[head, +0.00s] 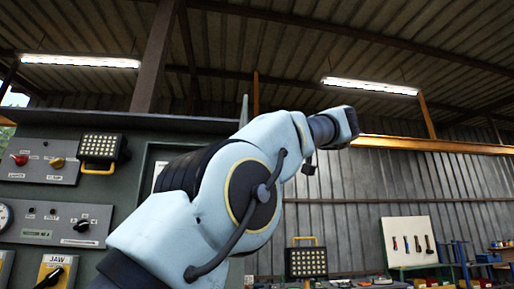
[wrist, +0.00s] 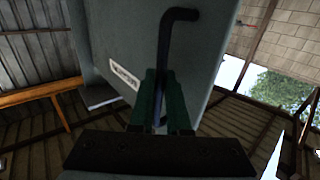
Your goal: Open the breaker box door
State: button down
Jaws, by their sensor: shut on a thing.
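In the wrist view, a grey-green panel (wrist: 125,32), which looks like the breaker box door, carries a white label (wrist: 124,77) and a dark bent rod handle (wrist: 164,45). My gripper (wrist: 167,78) is shut on the handle, with a green finger on each side of the rod. The lower end of the handle is hidden between the fingers. In the head view, my arm reaches up and right across the grey cabinet (head: 127,168). My fingers and the handle cannot be made out there. I cannot tell how far the door stands open.
Control panels (head: 45,160) with knobs and a work lamp (head: 100,148) are at the left. A second lamp (head: 306,262) stands low behind my arm. A tool board (head: 408,243) is at the right by the corrugated wall. The space right of my wrist looks free.

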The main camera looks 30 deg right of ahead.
jog(key=c, duration=0.9)
grip_release()
jog(key=shift+w, duration=0.1)
jog(key=v, duration=1)
jog(key=shift+s+d+p, duration=0.1)
jog(key=shift+s+p, duration=0.2)
jog(key=shift+s, duration=0.1)
